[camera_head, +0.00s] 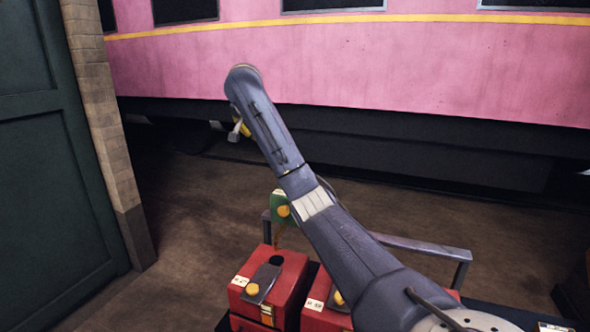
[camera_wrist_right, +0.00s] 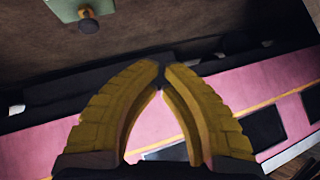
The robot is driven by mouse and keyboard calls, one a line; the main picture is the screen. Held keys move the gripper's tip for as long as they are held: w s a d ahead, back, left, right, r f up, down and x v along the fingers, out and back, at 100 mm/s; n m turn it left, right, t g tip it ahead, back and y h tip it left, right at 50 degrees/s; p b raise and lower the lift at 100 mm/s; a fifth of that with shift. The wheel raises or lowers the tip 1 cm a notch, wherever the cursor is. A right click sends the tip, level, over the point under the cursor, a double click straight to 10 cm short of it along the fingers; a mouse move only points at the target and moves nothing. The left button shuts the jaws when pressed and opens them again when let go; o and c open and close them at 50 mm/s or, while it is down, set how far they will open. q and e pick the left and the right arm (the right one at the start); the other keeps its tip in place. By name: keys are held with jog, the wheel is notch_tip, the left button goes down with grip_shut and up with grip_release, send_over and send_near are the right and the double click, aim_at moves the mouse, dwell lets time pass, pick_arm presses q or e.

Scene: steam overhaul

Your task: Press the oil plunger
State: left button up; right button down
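A small green block (camera_head: 279,208) with a round yellow knob (camera_head: 283,211) stands behind the red boxes, partly hidden by my right arm. In the right wrist view a pale green plate (camera_wrist_right: 120,6) with a round dark-yellow knob (camera_wrist_right: 89,20) shows at the top left, apart from my fingers. Which part is the oil plunger I cannot tell for sure. My right gripper (camera_wrist_right: 163,72) has its yellow fingertips together with nothing between them. In the head view it (camera_head: 243,128) is mostly hidden behind my arm, up and left of the green block. My left gripper is out of view.
Two red boxes (camera_head: 285,277) (camera_head: 318,317) with yellow knobs stand at the bottom. A grey rail (camera_head: 425,245) runs behind them. A pink train carriage (camera_head: 430,65) spans the back. A dark green door (camera_head: 50,180) and brick pillar (camera_head: 100,110) stand left. Brown floor lies between.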

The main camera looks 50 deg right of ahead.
jog(key=s+d+f+n+g+h, duration=0.1)
jog(key=s+d+f+g, duration=0.2)
jog(key=s+d, duration=0.3)
jog(key=d+f, duration=0.1)
jog(key=d, duration=0.2)
jog(key=shift+s+f+h, duration=0.2)
jog(key=shift+s+h, duration=0.1)
jog(key=shift+h, duration=0.1)
jog(key=shift+d+f, duration=0.1)
dwell(0.5)
jog(key=x, duration=1)
jog(key=shift+s, duration=0.2)
notch_tip(320, 180, down, 2)
jog(key=shift+f, duration=1)
